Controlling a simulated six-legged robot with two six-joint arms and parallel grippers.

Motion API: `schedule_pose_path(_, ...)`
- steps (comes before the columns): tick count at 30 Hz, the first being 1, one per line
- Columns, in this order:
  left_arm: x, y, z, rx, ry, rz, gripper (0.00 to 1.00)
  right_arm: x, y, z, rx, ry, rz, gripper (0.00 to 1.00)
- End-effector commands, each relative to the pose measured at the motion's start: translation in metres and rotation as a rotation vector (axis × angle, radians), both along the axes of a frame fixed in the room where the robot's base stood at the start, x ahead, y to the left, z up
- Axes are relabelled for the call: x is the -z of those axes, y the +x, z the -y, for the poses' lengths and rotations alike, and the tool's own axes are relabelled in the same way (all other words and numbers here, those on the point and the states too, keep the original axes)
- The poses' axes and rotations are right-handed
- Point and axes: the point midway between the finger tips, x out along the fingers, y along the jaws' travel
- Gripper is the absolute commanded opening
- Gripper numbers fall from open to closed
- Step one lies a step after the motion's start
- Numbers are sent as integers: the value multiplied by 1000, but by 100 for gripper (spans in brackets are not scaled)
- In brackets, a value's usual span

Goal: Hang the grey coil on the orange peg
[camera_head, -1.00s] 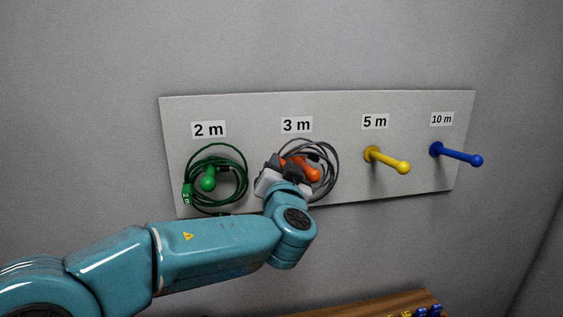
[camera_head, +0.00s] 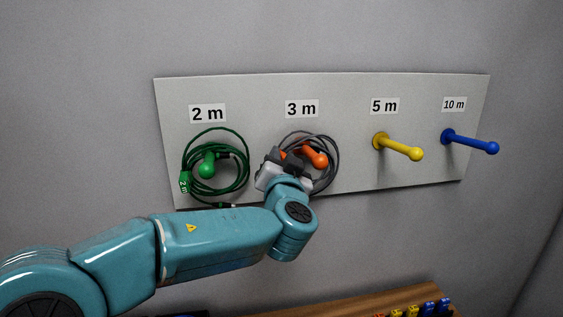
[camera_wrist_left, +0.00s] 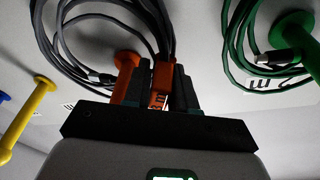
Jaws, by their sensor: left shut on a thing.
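The grey coil (camera_head: 336,165) is at the board under the "3 m" label, with its loops around the orange peg (camera_head: 318,159); the peg's knob sticks out in front of them. My left gripper (camera_head: 279,164) is beside the peg, on its left, shut on the coil. In the left wrist view the orange tag (camera_wrist_left: 161,84) of the grey coil (camera_wrist_left: 78,48) sits between the fingers, and the orange peg (camera_wrist_left: 126,61) is close beside them. My right gripper is not in view.
A green coil (camera_head: 247,170) hangs on the green peg (camera_head: 206,168) to the left. The yellow peg (camera_head: 400,148) and blue peg (camera_head: 472,142) to the right are empty. A wooden table (camera_head: 375,302) below holds several yellow, orange and blue pieces (camera_head: 429,308).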

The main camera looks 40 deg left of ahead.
Motion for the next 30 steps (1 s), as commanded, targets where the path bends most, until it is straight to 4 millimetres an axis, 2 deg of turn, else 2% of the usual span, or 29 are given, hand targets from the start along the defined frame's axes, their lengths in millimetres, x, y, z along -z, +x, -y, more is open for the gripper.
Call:
schedule_pose_path(12,2,3,1,4,-1,-6,0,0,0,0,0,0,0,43)
schedule_pose_path(13,2,3,1,5,0,-7,29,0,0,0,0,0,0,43)
schedule_pose_path(15,2,3,0,5,0,-7,52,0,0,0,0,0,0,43)
schedule_pose_path(16,2,3,0,5,0,-7,55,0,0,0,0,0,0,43)
schedule_pose_path(30,4,2,1,3,-1,-5,55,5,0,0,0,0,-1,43)
